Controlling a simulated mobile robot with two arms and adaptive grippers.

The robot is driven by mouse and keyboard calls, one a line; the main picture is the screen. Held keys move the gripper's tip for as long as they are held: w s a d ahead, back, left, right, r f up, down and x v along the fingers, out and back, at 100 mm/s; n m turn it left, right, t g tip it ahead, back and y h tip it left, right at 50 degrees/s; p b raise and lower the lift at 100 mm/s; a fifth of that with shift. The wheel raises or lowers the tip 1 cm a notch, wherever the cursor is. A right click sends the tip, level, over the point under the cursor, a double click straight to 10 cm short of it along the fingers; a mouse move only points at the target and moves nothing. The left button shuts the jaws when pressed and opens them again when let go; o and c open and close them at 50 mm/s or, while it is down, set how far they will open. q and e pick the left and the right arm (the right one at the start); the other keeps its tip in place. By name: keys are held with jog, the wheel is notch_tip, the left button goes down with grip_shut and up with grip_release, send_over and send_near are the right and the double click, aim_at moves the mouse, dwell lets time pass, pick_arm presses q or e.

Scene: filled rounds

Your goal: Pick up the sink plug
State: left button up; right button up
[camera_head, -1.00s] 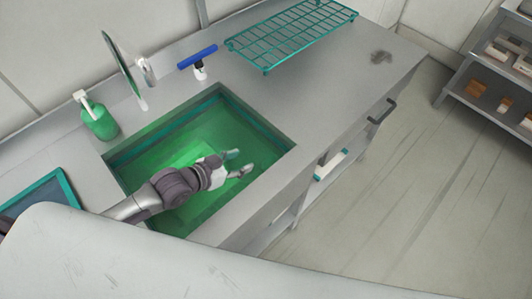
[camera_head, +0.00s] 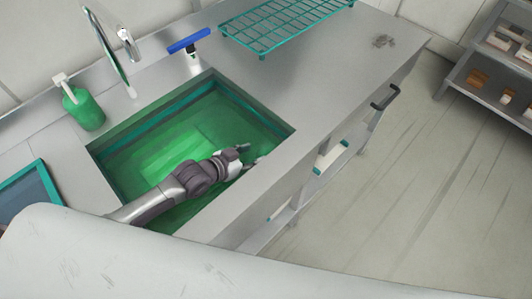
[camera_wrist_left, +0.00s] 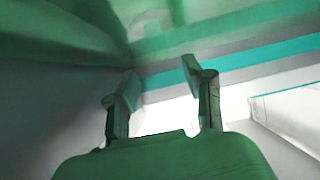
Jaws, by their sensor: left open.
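My left gripper (camera_head: 248,156) reaches into the sink (camera_head: 150,145), which looks filled with green liquid. It is near the sink's right wall, with its fingers apart. My right gripper is not in view.
A faucet (camera_head: 110,45) and a green soap bottle (camera_head: 84,108) stand behind the sink. A blue squeegee (camera_head: 189,41) and a teal wire rack (camera_head: 270,25) are further right. A teal-edged tray (camera_head: 30,190) lies left. The counter right of the sink is mostly clear.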

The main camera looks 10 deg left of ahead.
aim_at(264, 151)
pick_arm(q)
jog(key=x, duration=0.7)
jog(key=shift+w+f, duration=0.2)
jog(key=shift+f, duration=0.2)
grip_shut()
